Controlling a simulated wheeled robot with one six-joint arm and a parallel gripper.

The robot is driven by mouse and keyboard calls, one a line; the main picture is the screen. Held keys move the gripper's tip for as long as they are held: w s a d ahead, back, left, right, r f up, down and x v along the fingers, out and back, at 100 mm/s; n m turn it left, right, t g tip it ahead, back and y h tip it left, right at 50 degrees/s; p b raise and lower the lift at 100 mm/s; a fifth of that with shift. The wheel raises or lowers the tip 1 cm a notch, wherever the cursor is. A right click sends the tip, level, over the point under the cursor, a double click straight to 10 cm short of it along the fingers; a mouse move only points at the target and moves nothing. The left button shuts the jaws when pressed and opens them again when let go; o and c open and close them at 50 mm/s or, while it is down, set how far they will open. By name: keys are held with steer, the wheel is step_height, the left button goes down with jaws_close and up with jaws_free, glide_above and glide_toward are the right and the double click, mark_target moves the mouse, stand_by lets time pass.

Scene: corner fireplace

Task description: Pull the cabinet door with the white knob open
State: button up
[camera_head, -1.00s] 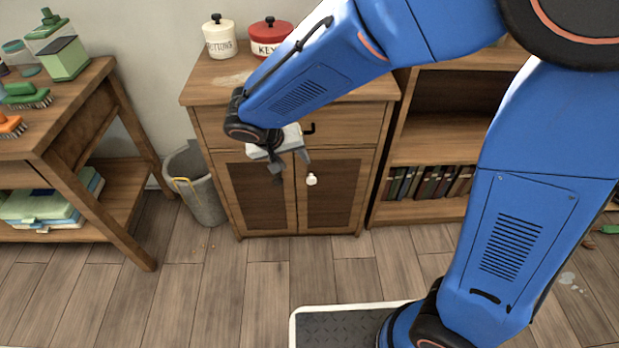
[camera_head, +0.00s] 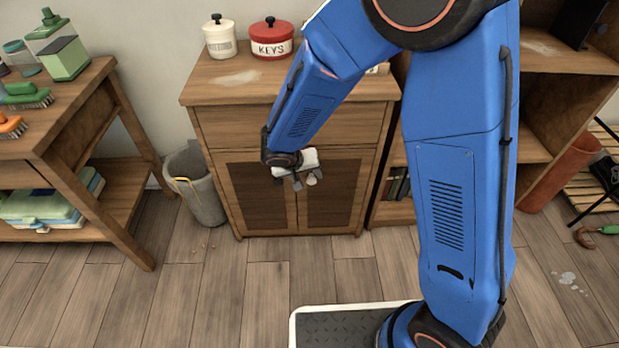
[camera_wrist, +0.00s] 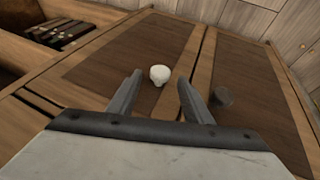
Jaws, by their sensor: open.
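The wooden cabinet (camera_head: 232,130) has two shut lower doors with dark panels. The white knob (camera_wrist: 160,74) is on the door (camera_head: 345,190) that is on the right in the head view and on the left in the wrist view (camera_wrist: 125,62). The other door (camera_head: 255,200) has a dark knob (camera_wrist: 222,96). My gripper (camera_head: 307,181) is open in front of the white-knob door. In the wrist view the knob appears in the gap between my fingertips (camera_wrist: 160,80); I cannot tell whether it is touched. In the head view the fingers partly cover the knob.
A grey bin (camera_head: 196,185) stands left of the cabinet, beside a wooden table (camera_head: 85,120). An open shelf with books (camera_head: 398,186) adjoins the cabinet on the right. A white canister (camera_head: 220,38) and a red KEYS canister (camera_head: 272,40) stand on top. The floor (camera_head: 240,285) in front is clear.

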steer(key=shift+x, duration=1.2)
jaws_close()
steer(key=shift+d, duration=0.1)
